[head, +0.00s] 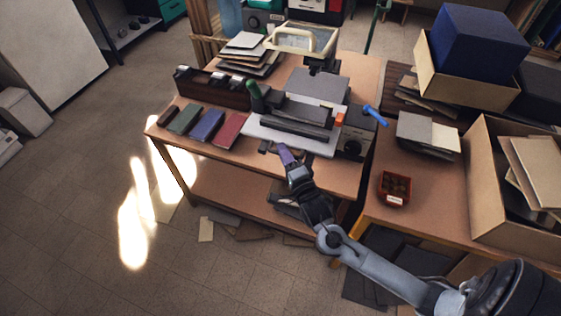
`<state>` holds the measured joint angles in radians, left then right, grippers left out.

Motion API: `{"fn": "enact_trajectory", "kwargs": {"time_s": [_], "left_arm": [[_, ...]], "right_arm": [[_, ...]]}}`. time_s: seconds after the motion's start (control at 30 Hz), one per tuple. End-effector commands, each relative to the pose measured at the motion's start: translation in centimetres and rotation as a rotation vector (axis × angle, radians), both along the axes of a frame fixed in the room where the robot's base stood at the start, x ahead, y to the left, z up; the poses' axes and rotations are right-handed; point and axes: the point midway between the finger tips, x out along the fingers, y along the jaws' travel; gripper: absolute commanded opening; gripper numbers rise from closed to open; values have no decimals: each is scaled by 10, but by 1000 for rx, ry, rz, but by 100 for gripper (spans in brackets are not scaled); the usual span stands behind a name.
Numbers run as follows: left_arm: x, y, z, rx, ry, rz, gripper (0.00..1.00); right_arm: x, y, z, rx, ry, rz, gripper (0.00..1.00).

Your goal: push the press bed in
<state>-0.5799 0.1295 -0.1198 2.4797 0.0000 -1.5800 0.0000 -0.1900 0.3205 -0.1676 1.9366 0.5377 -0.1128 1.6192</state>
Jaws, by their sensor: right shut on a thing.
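The press (352,146) stands on the wooden table, with a dark horizontal block (297,118) across it. Its light grey press bed (262,133) sticks out at the front, toward the table's near edge. A small dark handle (265,146) shows at the bed's front edge. My right gripper (284,152) reaches up from the lower right and is shut at the bed's front, on what looks like this handle. The gripper partly hides the contact. My left gripper is not in view.
Green, blue and red books (207,125) lie left of the press. A blue-handled lever (375,116) sticks out at its right. A red box (394,189) and open cardboard boxes (482,150) occupy the right table. Floor at left is clear.

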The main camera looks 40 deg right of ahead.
Motion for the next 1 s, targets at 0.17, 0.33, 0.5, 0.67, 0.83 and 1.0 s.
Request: {"fn": "enact_trajectory", "kwargs": {"time_s": [0.17, 0.33, 0.5, 0.67, 0.83, 1.0], "left_arm": [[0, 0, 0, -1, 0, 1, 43], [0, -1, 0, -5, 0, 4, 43], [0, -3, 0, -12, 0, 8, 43], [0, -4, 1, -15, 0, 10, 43], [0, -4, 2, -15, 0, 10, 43], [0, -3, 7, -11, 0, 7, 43]], "right_arm": [[1, -2, 1, 0, -2, -1, 0], [1, -1, 1, 0, -2, -1, 30], [1, -1, 1, 1, -1, -1, 39], [0, -1, 0, 1, 0, -1, 39], [-7, 1, -1, 2, 3, 0, 39], [-30, 8, -4, 3, 4, -1, 39]]}}
